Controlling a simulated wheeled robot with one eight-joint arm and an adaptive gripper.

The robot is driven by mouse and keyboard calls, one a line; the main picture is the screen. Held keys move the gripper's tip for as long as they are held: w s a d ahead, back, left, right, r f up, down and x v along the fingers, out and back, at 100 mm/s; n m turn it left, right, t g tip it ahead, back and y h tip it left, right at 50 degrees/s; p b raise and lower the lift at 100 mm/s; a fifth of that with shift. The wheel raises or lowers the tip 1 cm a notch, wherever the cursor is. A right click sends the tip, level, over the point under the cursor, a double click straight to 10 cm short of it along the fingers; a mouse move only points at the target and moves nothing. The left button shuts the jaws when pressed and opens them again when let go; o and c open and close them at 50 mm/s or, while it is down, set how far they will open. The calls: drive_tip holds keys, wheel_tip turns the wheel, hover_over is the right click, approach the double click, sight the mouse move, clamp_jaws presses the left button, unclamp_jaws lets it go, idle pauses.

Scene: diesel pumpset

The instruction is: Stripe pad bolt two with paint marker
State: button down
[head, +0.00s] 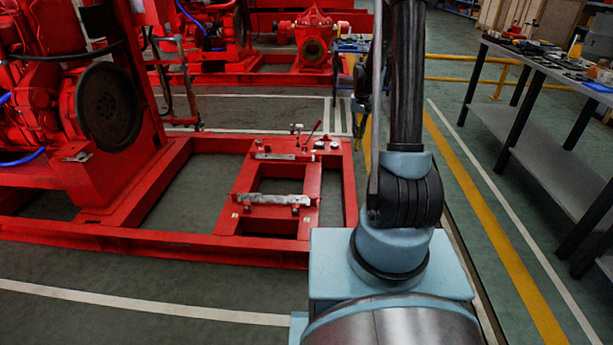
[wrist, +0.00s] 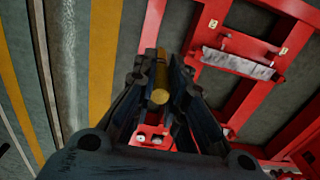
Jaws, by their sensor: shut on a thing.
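My gripper (wrist: 160,78) is in the wrist view, its dark fingers closed on a yellow-gold cylinder, the paint marker (wrist: 161,96), whose round end faces the camera. The red base frame carries pads. A silver pad strip (head: 275,199) lies across it in the head view, with small bolts near its ends. This strip also shows in the wrist view (wrist: 238,63), to the right of the gripper and apart from it.
A second pad strip (head: 283,156), a red-handled lever (head: 312,134) and small parts sit at the frame's far end. A red engine with a dark flywheel (head: 109,106) stands left. A workbench (head: 545,62) with tools stands right. Floor between frame and bench is clear.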

drive_tip(key=shift+d, duration=0.15)
drive_tip(key=shift+w+f, duration=0.1)
drive_tip(key=shift+w, duration=0.05)
drive_tip(key=w+a+f+n, duration=0.3)
drive_tip(key=a+f+n, duration=0.1)
drive_tip(key=a+f, duration=0.5)
drive_tip(key=w+a+f+n, duration=0.3)
drive_tip(key=a+f+n, duration=0.1)
drive_tip(key=a+f, duration=0.5)
drive_tip(key=w+a+f+n, duration=0.3)
drive_tip(key=a+f, duration=0.6)
drive_tip(key=f, duration=0.3)
drive_tip(key=shift+w+a+f+n, duration=0.35)
drive_tip(key=shift+w+n, duration=0.05)
drive_tip(key=shift+f, duration=0.1)
drive_tip(key=shift+f, duration=2.15)
